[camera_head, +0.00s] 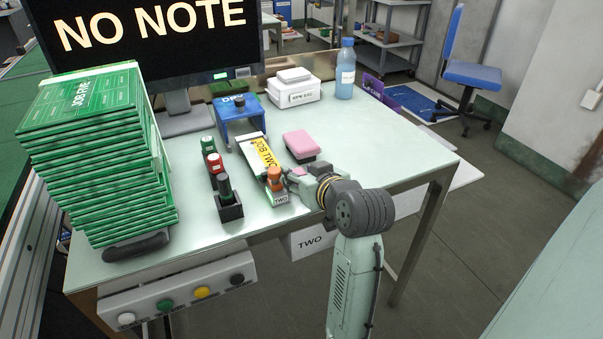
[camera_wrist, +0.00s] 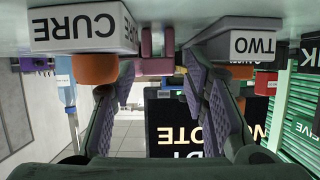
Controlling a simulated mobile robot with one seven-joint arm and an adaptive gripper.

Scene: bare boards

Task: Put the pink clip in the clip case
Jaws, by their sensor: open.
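My gripper (camera_head: 300,183) is low over the front of the table, open. In the wrist view, which is upside down, its two fingers (camera_wrist: 158,78) are spread with a gap between them. A small pink piece (camera_head: 299,171), probably the pink clip, shows by the fingertips in the head view. Pink upright parts (camera_wrist: 146,43) show ahead of the gap in the wrist view; I cannot tell whether they touch the fingers. A pink-topped block with a dark base (camera_head: 299,141) lies just behind. I cannot tell for sure which thing is the clip case.
An orange-knobbed block marked TWO (camera_head: 278,197) stands close left of my gripper. A block marked CURE (camera_wrist: 85,30) shows in the wrist view. Dark-based stamps (camera_head: 229,207), a green stack (camera_head: 90,150), a blue stand (camera_head: 240,125), a white box (camera_head: 293,92) and a bottle (camera_head: 345,70) stand around. The table's right side is clear.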

